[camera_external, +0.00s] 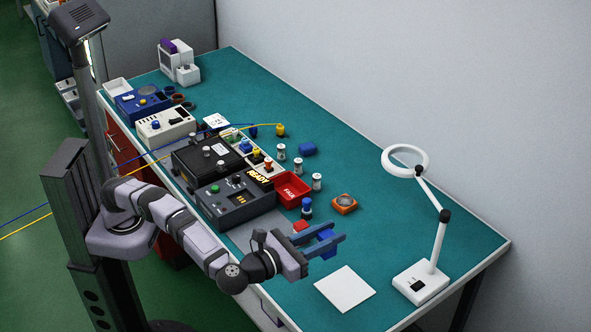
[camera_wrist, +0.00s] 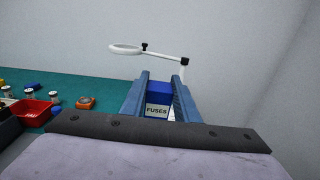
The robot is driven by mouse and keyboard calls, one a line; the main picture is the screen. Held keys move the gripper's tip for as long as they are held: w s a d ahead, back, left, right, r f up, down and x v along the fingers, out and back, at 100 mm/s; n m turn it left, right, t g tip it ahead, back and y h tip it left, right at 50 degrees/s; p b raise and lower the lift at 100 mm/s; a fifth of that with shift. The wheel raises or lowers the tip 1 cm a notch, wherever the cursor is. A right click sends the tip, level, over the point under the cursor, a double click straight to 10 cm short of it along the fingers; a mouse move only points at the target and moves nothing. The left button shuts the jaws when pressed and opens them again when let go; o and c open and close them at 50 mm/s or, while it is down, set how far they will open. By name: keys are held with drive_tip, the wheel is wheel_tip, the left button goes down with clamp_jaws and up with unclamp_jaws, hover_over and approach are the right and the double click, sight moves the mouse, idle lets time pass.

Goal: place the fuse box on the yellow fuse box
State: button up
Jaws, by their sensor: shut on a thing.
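My gripper (camera_external: 332,241) is shut on a blue fuse box (camera_external: 326,238) and holds it between its two blue-grey fingers, over the front part of the teal bench. In the wrist view the fuse box (camera_wrist: 158,98) sits between the fingers, with a white label reading FUSES facing the camera. I cannot make out a yellow fuse box in either view.
A white square sheet (camera_external: 345,289) and a ring lamp (camera_external: 423,282) stand to the right of my gripper. The far right of the bench is clear.

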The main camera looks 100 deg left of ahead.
drive_tip(key=s+a+r+p, duration=0.3)
drive_tip(key=r+p, duration=0.5)
drive_tip(key=s+a+f+p, duration=0.3)
drive_tip(key=s+a+f, duration=0.6)
drive_tip(key=s+f, duration=0.3)
drive_tip(key=shift+n+g+y, duration=0.3)
drive_tip(key=shift+y, duration=0.1)
drive_tip(key=shift+f+p, duration=1.05)
drive_tip(key=shift+f, duration=3.9)
drive_tip(key=shift+f, duration=0.15)
drive_tip(key=o, duration=1.1)
drive_tip(key=shift+c, duration=0.2)
